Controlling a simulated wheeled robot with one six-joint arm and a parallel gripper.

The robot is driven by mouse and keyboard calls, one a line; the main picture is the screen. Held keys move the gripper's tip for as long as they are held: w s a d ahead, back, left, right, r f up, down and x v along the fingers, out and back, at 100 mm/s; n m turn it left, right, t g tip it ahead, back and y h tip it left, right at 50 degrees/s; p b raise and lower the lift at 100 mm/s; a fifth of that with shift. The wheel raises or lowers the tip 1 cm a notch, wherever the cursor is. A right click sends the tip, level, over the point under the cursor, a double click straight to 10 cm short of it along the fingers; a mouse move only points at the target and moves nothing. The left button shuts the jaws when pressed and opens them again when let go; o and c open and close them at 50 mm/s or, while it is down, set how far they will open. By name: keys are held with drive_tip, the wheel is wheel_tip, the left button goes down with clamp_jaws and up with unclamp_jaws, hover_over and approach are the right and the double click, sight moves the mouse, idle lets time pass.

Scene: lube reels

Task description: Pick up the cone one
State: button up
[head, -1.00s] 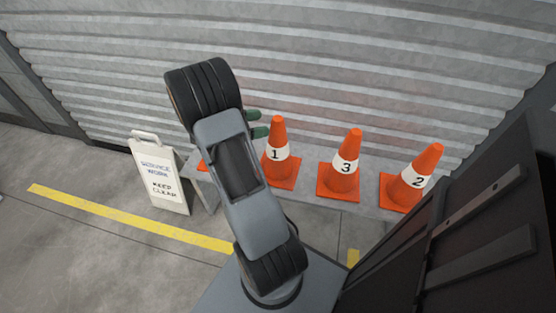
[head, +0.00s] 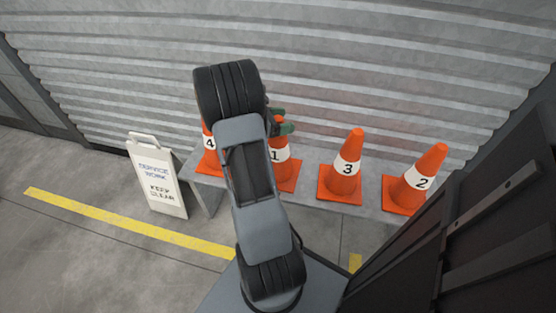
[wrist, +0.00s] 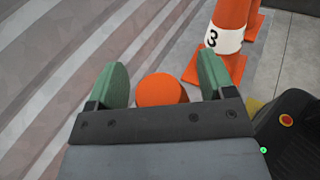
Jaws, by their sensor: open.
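Cone one (head: 280,156) is orange with a white band marked 1 and stands upright on a grey bench (head: 310,178). My arm covers part of its left side in the head view, and my gripper (head: 281,121) covers its tip. My gripper's green fingers are open around the upper part of the cone. In the wrist view, an orange rounded shape, the top of cone one (wrist: 160,90), lies between the spread fingertips, with a gap beside each finger. Its number is hidden there.
Cone three (head: 345,168) and cone two (head: 418,180) stand to the right on the bench. Cone four (head: 208,150) is at the left, partly behind my arm. A corrugated wall (head: 400,70) rises behind. A white sign (head: 158,178) stands on the floor at left.

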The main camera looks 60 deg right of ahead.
clamp_jaws()
idle(0.7)
